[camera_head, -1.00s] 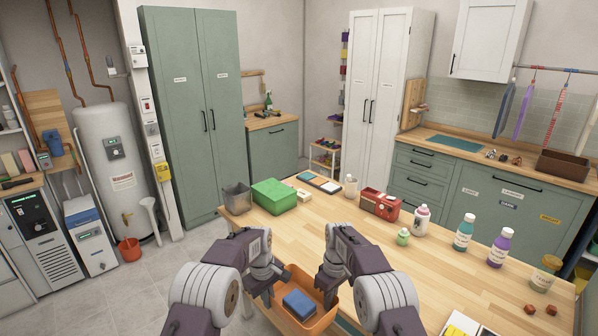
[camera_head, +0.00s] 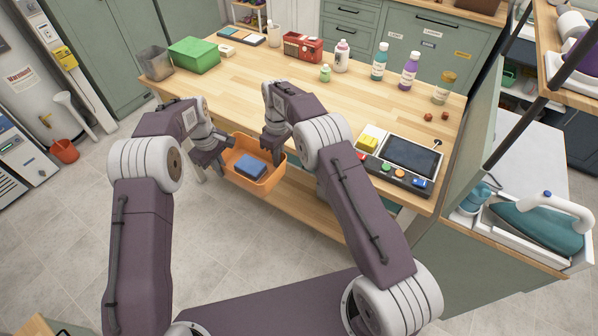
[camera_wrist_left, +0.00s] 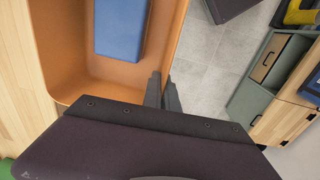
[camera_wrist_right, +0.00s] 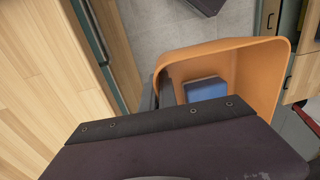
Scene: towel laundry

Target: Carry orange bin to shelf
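The orange bin (camera_head: 242,181) is in front of the wooden table's near edge, with a folded blue cloth (camera_head: 250,167) lying in it. My left gripper (camera_head: 226,150) is at the bin's left rim; in the left wrist view its dark fingers (camera_wrist_left: 162,92) straddle the orange wall. My right gripper (camera_head: 275,150) is at the bin's right side; in the right wrist view its fingers (camera_wrist_right: 158,90) meet the rim, partly hidden by the gripper body. Both look shut on the bin, which appears roughly level. The bin's underside is hidden.
The wooden table (camera_head: 240,85) carries a green box (camera_head: 194,54), a red box (camera_head: 302,47), several bottles and a control panel (camera_head: 400,165). A lower wooden shelf (camera_head: 310,205) runs under it. A counter with an iron (camera_head: 540,225) stands right.

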